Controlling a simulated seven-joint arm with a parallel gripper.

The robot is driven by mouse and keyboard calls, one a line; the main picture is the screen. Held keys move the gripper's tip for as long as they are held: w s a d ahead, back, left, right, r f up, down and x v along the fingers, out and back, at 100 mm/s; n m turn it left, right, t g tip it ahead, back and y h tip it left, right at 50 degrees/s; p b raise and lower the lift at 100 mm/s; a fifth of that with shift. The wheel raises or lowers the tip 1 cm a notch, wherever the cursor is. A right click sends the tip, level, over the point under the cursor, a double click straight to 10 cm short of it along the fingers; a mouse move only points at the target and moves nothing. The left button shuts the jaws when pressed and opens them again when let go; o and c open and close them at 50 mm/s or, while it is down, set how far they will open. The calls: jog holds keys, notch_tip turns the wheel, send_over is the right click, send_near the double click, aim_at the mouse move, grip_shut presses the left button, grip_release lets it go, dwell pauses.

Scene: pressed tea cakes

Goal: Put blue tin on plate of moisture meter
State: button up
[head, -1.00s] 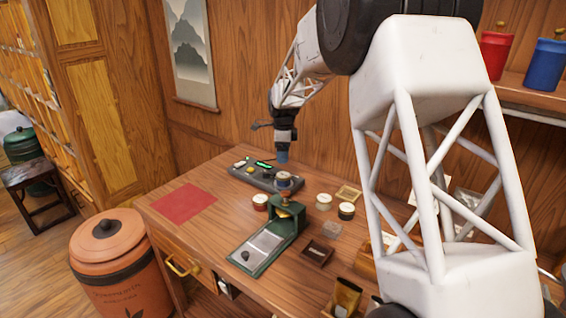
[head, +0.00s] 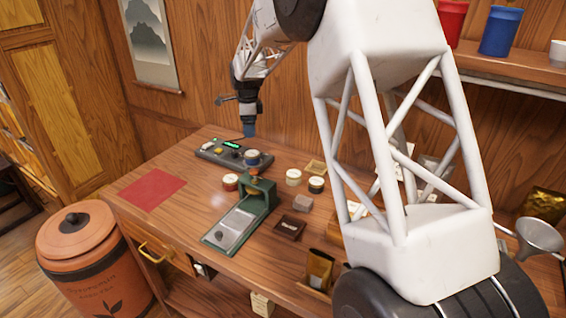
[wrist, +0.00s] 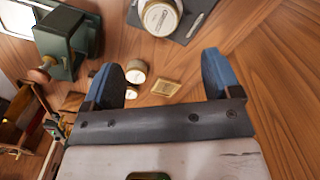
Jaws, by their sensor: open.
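The blue tin (head: 252,158), with a pale lid, stands upright on the right end of the dark grey moisture meter (head: 212,150). The meter has a lit green display and small knobs. In the wrist view a pale-lidded tin (wrist: 160,17) sits on a dark slab (wrist: 196,30) at the top edge, partly cut off. My gripper (head: 249,133) hangs above the meter, just over and behind the tin and apart from it. Its blue fingers (wrist: 163,72) are spread wide with nothing between them.
A green press (head: 240,212) stands in front of the meter. A red-banded tin (head: 230,182), a cream tin (head: 293,177) and a dark-banded tin (head: 316,184) are close by. A small wooden tray (head: 316,167) lies behind them. A red mat (head: 152,188) lies left, with bare tabletop around it.

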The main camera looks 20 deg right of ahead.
jog(key=s+d+r+n, duration=0.1)
jog(key=s+r+n, duration=0.25)
jog(key=s, duration=0.55)
jog(key=s+d+r+n+t, duration=0.1)
jog(key=s+r+n, duration=0.25)
jog(key=s, duration=0.45)
jog(key=s+d+r+n, duration=0.1)
jog(key=s+r+n, duration=0.1)
jog(key=s+r, duration=0.5)
jog(key=s+f+n, duration=0.2)
jog(key=s+n, duration=0.1)
jog(key=s, duration=0.7)
jog(key=s+f+n+t, duration=0.1)
jog(key=s+n, duration=0.3)
jog(key=s, duration=0.7)
jog(key=s+d+f+n, duration=0.1)
jog(key=s+f+n, duration=0.2)
jog(key=s, duration=0.8)
jog(key=shift+f+n+t, duration=0.3)
jog(key=shift+f+n, duration=0.05)
jog(key=shift+n, duration=0.15)
